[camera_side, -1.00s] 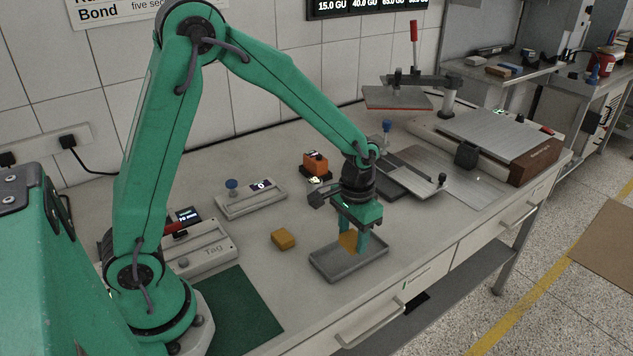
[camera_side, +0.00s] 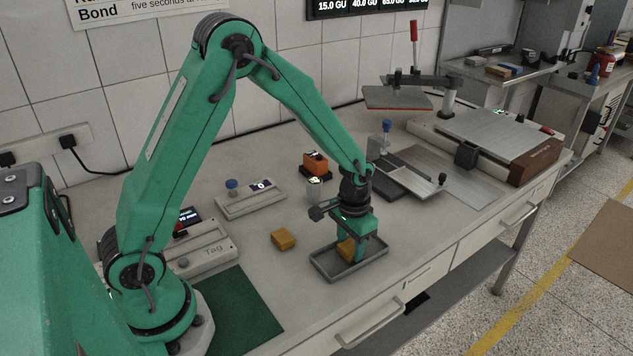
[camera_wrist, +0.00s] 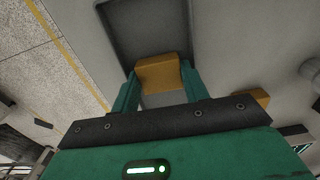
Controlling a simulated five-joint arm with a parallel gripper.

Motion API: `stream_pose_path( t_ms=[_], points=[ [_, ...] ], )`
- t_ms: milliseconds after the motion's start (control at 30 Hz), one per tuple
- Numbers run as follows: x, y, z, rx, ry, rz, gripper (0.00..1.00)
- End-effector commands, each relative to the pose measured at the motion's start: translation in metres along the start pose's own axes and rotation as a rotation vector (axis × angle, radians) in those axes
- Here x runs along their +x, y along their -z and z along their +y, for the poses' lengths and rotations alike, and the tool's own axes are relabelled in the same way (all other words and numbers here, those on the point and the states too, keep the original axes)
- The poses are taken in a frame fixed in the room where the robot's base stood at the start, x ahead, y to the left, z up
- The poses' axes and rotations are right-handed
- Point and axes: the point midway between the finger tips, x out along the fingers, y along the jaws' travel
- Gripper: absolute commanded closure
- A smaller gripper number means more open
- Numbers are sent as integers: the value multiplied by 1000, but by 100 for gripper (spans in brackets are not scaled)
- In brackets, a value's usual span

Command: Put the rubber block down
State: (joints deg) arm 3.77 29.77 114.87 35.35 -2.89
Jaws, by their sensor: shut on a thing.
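My gripper (camera_side: 354,249) is shut on an amber rubber block (camera_side: 344,250), low over the grey tray (camera_side: 323,267). In the wrist view the block (camera_wrist: 158,73) sits between my two green fingers, with the tray (camera_wrist: 118,50) beneath and beyond it. The block is within the tray's outline; I cannot tell whether it touches the tray floor. A second amber block (camera_side: 283,239) lies on the bench to the left of the tray, and part of it shows in the wrist view (camera_wrist: 252,97).
A grey device with a blue knob (camera_side: 250,198) and a device marked Tag (camera_side: 207,252) stand to the left. A small orange thing (camera_side: 315,163) is behind my gripper. A metal plate (camera_side: 415,176) lies to the right. A green mat (camera_side: 235,310) is in front left.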

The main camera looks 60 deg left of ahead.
Motion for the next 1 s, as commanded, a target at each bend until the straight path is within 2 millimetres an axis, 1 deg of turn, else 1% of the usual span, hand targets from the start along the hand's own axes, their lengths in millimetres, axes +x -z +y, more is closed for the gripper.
stream_pose_path(
  t_ms=[367, 400, 433, 467, 800, 1000],
  points=[
    [3, 0, 0, 0, 0, -1, 78],
    [3, 0, 0, 0, 0, -1, 53],
    [3, 0, 0, 0, 0, -1, 48],
    [3, 0, 0, 0, 0, -1, 46],
    [2, 0, 0, 0, 0, 0, 46],
    [-8, 0, 0, 0, 0, 2, 46]
  ],
)
